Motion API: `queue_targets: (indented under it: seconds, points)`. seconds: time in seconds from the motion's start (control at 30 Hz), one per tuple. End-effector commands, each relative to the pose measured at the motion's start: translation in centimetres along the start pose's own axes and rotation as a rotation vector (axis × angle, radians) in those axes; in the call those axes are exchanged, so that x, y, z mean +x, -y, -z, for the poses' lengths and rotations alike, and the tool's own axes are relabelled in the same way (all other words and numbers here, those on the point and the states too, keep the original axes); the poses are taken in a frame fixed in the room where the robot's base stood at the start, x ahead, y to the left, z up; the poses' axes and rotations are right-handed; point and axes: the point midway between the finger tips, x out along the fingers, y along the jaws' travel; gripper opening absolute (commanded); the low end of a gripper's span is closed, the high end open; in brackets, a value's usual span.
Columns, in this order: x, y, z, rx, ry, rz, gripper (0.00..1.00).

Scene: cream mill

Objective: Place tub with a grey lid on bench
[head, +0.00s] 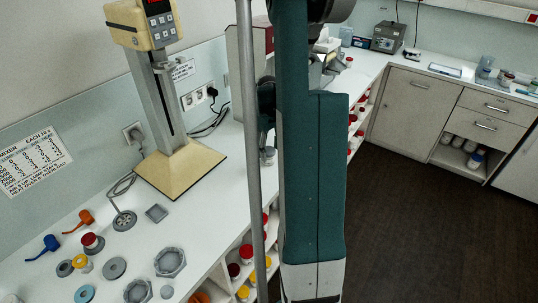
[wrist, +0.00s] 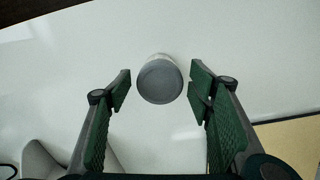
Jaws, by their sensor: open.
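The tub with a grey lid (wrist: 160,81) is in the upper middle of the wrist view, seen from above. Its round grey lid hides most of its pale body. It seems to stand on the white bench (wrist: 60,95). My gripper (wrist: 160,77) is open, with one green-padded finger on each side of the tub and a visible gap on both sides. In the head view the tub (head: 268,156) shows partly beside my arm, which hides much of that area. The white bench (head: 215,195) runs along the wall there.
A cream mixer stand (head: 180,168) stands on the bench to the left. Several lids, tubs and an orange scoop (head: 84,220) lie at the near left. Shelves below hold several coloured-lid tubs. A grey device (head: 388,37) stands at the back. Bench around the tub looks clear.

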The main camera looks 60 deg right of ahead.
Motion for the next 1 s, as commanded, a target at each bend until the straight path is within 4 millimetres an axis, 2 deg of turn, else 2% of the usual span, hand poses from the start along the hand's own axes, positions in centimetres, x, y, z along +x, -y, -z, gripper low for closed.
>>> queue_targets:
  seconds: [0.23, 0.5, 0.7, 1.0]
  points:
    - [-3.9, 0.0, 0.0, 0.0, 0.0, 0.0, 0.52]
    - [-6.8, 0.0, 0.0, 0.0, 0.0, 0.0, 0.52]
    - [-7.5, 0.0, 0.0, 0.0, 0.0, 0.0, 0.52]
    - [-7.5, 0.0, 0.0, 0.0, 0.0, 0.0, 0.52]
